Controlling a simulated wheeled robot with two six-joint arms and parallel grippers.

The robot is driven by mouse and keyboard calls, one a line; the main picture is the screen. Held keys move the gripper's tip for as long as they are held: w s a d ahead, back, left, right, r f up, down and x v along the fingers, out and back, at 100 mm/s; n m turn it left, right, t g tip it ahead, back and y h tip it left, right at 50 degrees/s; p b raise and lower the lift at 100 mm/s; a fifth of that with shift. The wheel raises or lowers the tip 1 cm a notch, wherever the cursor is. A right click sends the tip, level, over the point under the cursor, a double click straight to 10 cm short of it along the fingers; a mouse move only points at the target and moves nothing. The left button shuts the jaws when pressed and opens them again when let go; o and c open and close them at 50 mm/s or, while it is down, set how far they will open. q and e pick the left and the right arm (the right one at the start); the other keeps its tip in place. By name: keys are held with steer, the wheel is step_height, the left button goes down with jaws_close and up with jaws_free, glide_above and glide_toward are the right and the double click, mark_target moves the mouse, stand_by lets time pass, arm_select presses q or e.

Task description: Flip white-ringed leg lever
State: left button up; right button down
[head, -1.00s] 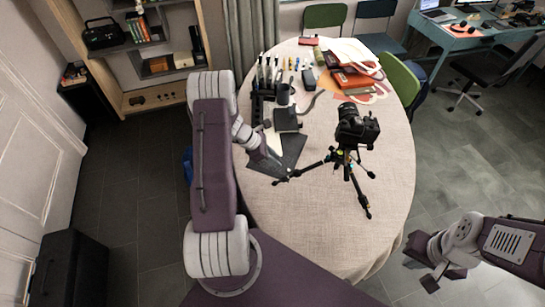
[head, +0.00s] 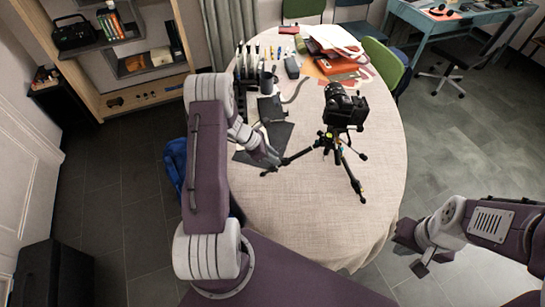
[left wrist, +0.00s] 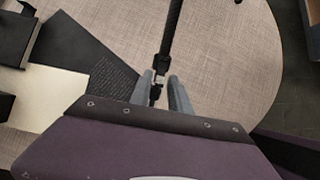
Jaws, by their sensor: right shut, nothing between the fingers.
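A black tripod (head: 330,141) carrying a camera (head: 345,107) stands on the oval cloth-covered table (head: 300,215). One leg reaches left towards my left gripper (head: 273,160). In the left wrist view, that dark leg (left wrist: 172,28) runs down between the two grey fingers of my left gripper (left wrist: 161,78). I cannot make out a white ring or the lever's position. My right gripper (head: 412,252) is shut and empty, beyond the table's right edge.
Dark sheets (head: 262,142), a dark mug (head: 269,80) and a pen rack (head: 246,68) lie left of the tripod. Orange-red folders (head: 335,62) are at the back. A green chair (head: 384,65) stands at the right. The table front is clear.

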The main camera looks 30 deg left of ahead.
arm_select(q)
jaws_close()
steer(key=shift+w+d+r+p, duration=0.25)
steer(key=shift+r+p, duration=0.2)
steer(key=shift+r, duration=0.2)
stand_by(0.8)
steer(key=shift+w+d+r, duration=0.3)
steer(key=shift+d+r, duration=0.1)
steer(key=shift+d, duration=0.05)
stand_by(1.3)
steer(key=shift+o, duration=0.4)
jaws_free()
steer(key=shift+r+p, duration=0.1)
steer(key=shift+p, duration=0.2)
steer(key=p+v, duration=0.4)
steer(key=v, duration=0.1)
steer(key=shift+s+a+r, duration=0.2)
steer(key=shift+r, duration=0.1)
